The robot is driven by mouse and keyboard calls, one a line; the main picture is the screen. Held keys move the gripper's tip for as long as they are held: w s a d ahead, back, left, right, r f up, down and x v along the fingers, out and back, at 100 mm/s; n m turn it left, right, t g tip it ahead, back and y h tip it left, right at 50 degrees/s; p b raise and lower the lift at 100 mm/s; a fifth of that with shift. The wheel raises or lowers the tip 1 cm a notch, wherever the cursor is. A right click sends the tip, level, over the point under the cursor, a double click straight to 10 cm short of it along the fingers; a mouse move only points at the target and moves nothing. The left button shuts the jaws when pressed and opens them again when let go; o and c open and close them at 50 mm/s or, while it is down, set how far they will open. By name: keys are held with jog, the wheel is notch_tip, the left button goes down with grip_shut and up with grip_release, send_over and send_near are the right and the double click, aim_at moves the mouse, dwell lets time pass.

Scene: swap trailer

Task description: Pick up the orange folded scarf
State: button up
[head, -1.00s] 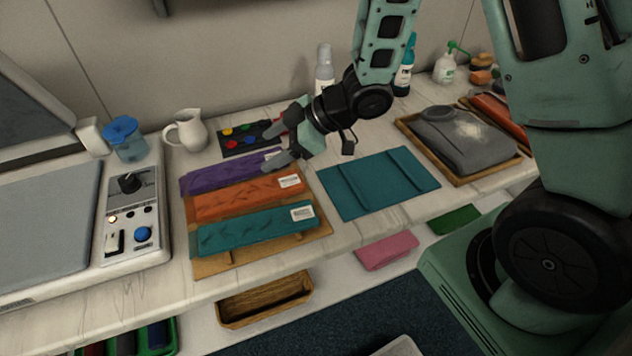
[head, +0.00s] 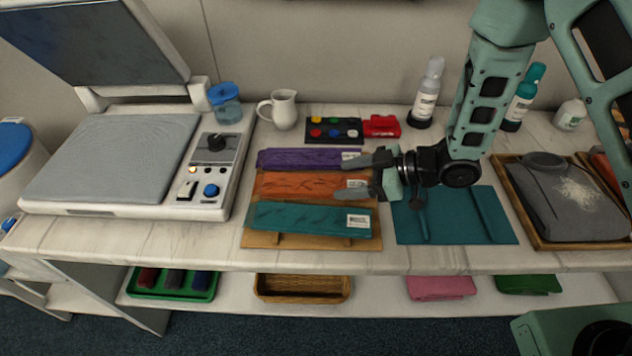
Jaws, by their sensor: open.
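The orange folded scarf (head: 300,184) lies on a wooden board (head: 262,240), between a purple folded scarf (head: 300,158) behind it and a teal folded scarf (head: 300,216) in front. It has a white label near its right end. My gripper (head: 352,178) is open and reaches in from the right. Its fingers point left over the right end of the orange scarf and hide part of that end. I cannot tell how high the fingers are above the scarf.
A heat press (head: 110,160) stands open at left. A blue-lidded jar (head: 226,104), white pitcher (head: 280,109), paint palette (head: 333,131) and spray bottle (head: 426,92) stand behind. A teal mat (head: 455,222) lies right of the board, then a tray (head: 530,215) with a grey garment.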

aim_at(318, 184)
jog(key=shift+p+x, duration=0.9)
jog(key=shift+x, duration=2.15)
jog(key=shift+s+a, duration=0.1)
jog(key=shift+a, duration=0.05)
jog(key=c, duration=0.7)
